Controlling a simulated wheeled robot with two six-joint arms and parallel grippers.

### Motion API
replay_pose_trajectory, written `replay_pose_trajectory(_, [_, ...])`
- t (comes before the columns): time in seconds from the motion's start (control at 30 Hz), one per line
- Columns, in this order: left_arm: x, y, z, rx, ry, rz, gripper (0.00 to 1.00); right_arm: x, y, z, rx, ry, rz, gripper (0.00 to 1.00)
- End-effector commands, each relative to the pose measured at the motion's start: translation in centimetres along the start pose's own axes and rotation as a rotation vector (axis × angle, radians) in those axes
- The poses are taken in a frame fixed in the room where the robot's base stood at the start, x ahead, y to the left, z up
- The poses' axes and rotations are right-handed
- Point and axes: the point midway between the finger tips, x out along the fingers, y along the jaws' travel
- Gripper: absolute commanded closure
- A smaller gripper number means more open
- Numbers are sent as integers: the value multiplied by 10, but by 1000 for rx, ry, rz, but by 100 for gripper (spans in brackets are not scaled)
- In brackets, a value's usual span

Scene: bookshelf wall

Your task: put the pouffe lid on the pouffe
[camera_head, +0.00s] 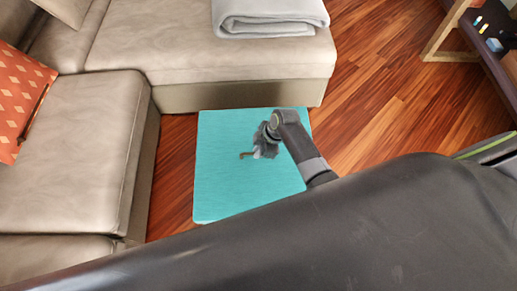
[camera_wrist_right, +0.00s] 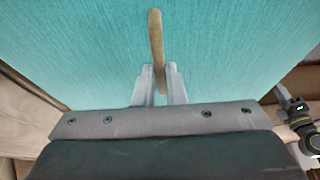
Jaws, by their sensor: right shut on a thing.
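The pouffe lid (camera_head: 222,185) is a flat teal square with a tan bar handle (camera_head: 246,156). It shows in the middle of the head view, beside the sofa. My right gripper (camera_head: 257,154) reaches over it from the right and is shut on the handle. In the right wrist view the handle (camera_wrist_right: 156,40) stands between the two fingers (camera_wrist_right: 160,80), and the teal lid (camera_wrist_right: 80,60) fills the background. The pouffe's body cannot be made out; whether the lid is raised or rests on it is unclear. My left gripper does not show.
A beige sofa (camera_head: 80,140) wraps the left and far sides of the lid, with a folded grey blanket (camera_head: 268,15) and an orange cushion (camera_head: 18,100) on it. Wooden floor (camera_head: 375,85) is clear to the right. A wooden-legged piece of furniture (camera_head: 448,38) stands at upper right.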

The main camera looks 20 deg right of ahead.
Motion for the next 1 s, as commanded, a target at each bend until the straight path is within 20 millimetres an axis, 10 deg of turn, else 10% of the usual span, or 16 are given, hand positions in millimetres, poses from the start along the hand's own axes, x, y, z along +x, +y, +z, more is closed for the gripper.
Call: replay_pose_trajectory(1.0, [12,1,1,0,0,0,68,16,2,5,-2,4,5,100])
